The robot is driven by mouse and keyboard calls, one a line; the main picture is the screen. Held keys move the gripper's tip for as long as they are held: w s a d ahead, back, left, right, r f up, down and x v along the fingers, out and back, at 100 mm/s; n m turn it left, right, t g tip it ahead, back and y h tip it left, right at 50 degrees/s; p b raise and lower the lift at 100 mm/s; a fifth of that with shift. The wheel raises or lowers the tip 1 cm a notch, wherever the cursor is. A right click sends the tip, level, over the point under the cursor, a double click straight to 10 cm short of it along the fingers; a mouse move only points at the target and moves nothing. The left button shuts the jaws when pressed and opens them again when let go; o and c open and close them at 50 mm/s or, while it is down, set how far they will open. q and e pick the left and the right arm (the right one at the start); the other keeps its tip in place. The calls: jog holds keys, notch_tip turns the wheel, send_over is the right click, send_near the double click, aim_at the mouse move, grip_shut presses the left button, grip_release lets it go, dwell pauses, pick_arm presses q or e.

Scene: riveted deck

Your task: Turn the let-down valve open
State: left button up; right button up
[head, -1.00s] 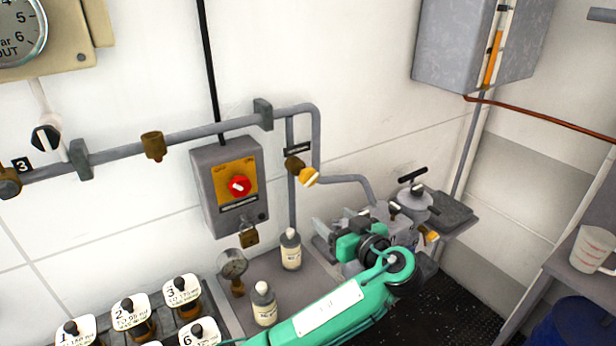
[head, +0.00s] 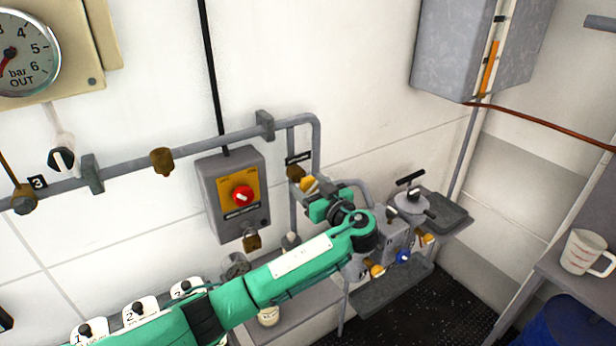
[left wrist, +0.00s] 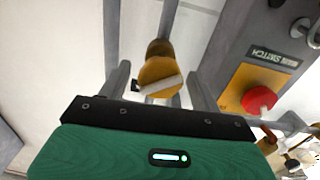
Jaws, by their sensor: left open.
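A brass valve with a yellow round knob (head: 308,184) sits on the pipe to the right of the switch box, under a small dark label (head: 298,158) too small to read. In the left wrist view, the yellow knob (left wrist: 158,72) faces me with a pale bar across it, slightly tilted from level. My left gripper (left wrist: 160,90) is open, with one grey finger on each side of the knob and gaps showing. In the head view, my left gripper (head: 320,193) is just below and right of the knob, its fingers mostly hidden. My right gripper is not in view.
A grey switch box (head: 224,222) with a red knob (head: 242,195) is close left of the valve. A pipe (head: 190,137) runs along the wall. Grey equipment with yellow and blue knobs (head: 403,257) stands right of my wrist. Bottles are partly behind my arm.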

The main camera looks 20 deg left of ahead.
pick_arm(q)
jog(key=shift+w+a, duration=0.4)
jog(key=shift+a, duration=0.1)
